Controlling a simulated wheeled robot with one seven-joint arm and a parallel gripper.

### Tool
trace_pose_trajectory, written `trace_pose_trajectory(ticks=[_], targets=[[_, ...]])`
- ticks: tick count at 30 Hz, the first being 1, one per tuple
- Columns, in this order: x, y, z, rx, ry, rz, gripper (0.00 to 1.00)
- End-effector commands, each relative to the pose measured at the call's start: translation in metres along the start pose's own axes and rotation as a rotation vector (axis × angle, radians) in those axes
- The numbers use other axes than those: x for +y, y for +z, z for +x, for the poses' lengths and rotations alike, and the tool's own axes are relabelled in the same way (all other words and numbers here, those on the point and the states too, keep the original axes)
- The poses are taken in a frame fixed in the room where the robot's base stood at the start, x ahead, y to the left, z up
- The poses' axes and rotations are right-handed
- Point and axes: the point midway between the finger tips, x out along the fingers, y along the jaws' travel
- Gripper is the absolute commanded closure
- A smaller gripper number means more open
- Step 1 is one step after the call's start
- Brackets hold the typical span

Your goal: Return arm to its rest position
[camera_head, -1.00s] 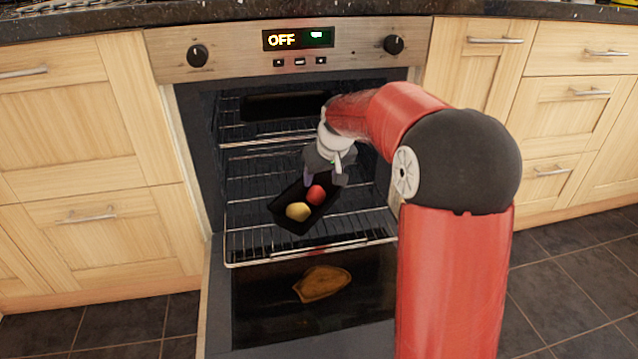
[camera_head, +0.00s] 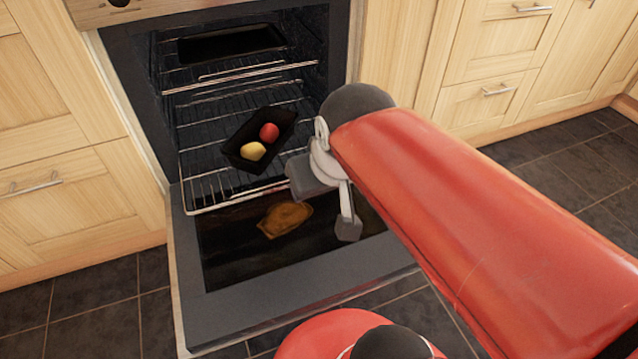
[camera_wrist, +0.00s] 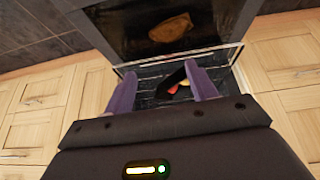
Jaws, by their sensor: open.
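My gripper (camera_head: 326,205) hangs over the right side of the lowered oven door, in front of the oven opening. It is empty. In the wrist view the two purple fingers of my gripper (camera_wrist: 161,88) stand apart with a gap between them. My red arm reaches in from the right of the head view. A black tray (camera_head: 236,158) rests on the oven's pulled-out wire rack, left of and behind my gripper, apart from it. The tray holds a red round item (camera_head: 269,132) and a yellow one (camera_head: 252,151); they show between the fingers in the wrist view.
The oven door (camera_head: 300,292) is lowered, with a brown flat item (camera_head: 285,219) lying on it. The wire rack (camera_head: 195,190) juts out over the door. Another dark tray (camera_head: 230,44) is on a higher level. Wooden cabinets (camera_head: 60,150) flank the oven. The tiled floor (camera_head: 560,170) at right is clear.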

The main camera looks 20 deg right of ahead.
Motion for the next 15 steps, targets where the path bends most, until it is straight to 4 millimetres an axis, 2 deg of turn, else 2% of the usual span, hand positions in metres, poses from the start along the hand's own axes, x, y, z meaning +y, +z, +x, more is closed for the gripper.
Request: trace_pose_trajectory(ticks=[1, 3, 6, 15], targets=[[0.0, 0.015, -0.002, 0.008, -0.002, 0.009, 0.43], [0.0, 0.029, -0.002, 0.011, -0.004, 0.02, 0.43], [0.0, 0.04, -0.002, 0.013, -0.006, 0.029, 0.43], [0.0, 0.042, -0.002, 0.012, -0.007, 0.031, 0.43]])
